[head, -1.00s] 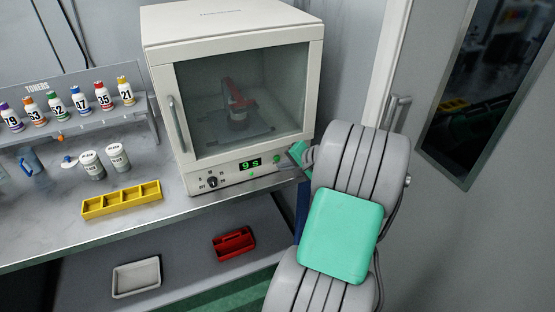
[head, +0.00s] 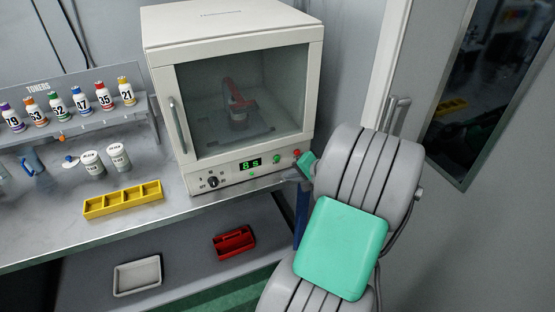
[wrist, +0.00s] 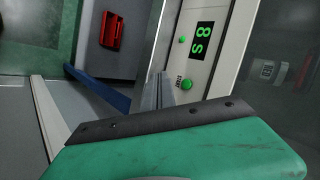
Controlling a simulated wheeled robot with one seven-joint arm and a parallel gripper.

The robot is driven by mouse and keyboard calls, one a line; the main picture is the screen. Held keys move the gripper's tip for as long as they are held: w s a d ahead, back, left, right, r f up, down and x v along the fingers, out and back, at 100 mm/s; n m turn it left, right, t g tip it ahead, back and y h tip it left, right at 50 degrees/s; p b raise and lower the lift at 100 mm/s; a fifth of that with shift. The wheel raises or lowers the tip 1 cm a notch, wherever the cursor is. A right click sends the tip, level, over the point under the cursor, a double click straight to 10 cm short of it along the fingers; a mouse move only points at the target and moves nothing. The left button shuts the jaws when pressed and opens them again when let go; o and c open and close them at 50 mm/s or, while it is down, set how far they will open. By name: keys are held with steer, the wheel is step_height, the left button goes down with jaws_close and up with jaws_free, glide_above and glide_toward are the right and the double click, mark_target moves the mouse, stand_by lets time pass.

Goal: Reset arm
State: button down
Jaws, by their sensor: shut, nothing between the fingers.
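My gripper (head: 290,174) is mostly hidden behind my arm in the head view, close to the lower right front of the white machine (head: 235,28). In the wrist view its thin grey fingers (wrist: 163,92) are shut and hold nothing. They lie in front of the machine's control panel (wrist: 200,75), near a lit green button (wrist: 187,84). I cannot tell whether they touch the panel. The panel display (head: 251,163) reads 8 s. A red and grey item (head: 238,102) shows behind the closed glass door.
A yellow tray (head: 122,199), two white jars (head: 93,163) and a rack of toner bottles (head: 82,103) stand on the counter left of the machine. A red caddy (head: 234,243) and a white tray (head: 137,277) lie on the lower shelf. A door handle (head: 398,113) is behind my arm.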

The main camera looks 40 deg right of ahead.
stand_by(0.3)
steer(key=s+a+f+n+g+y, duration=0.1)
steer(key=s+a+f+n+g, duration=0.25)
steer(key=s+f, duration=0.45)
steer(key=s+a+r+g, duration=0.2)
steer(key=s+a+g, duration=0.4)
steer(key=s, duration=0.5)
steer(key=w+a+r+n+t, duration=0.1)
steer(key=w+a+r+n, duration=0.2)
steer(key=a, duration=0.4)
steer(key=w+a+r+n+t+h, duration=0.1)
steer(key=w+a+r+n, duration=0.3)
steer(key=a+r, duration=0.2)
steer(key=w+a+r+n+t+h, duration=0.1)
steer(key=w+a+r+n, duration=0.2)
steer(key=a, duration=0.5)
step_height(320, 180, up, 2)
steer(key=shift+w+a+n, duration=0.3)
steer(key=shift+w+n, duration=0.05)
steer(key=shift+n, duration=0.2)
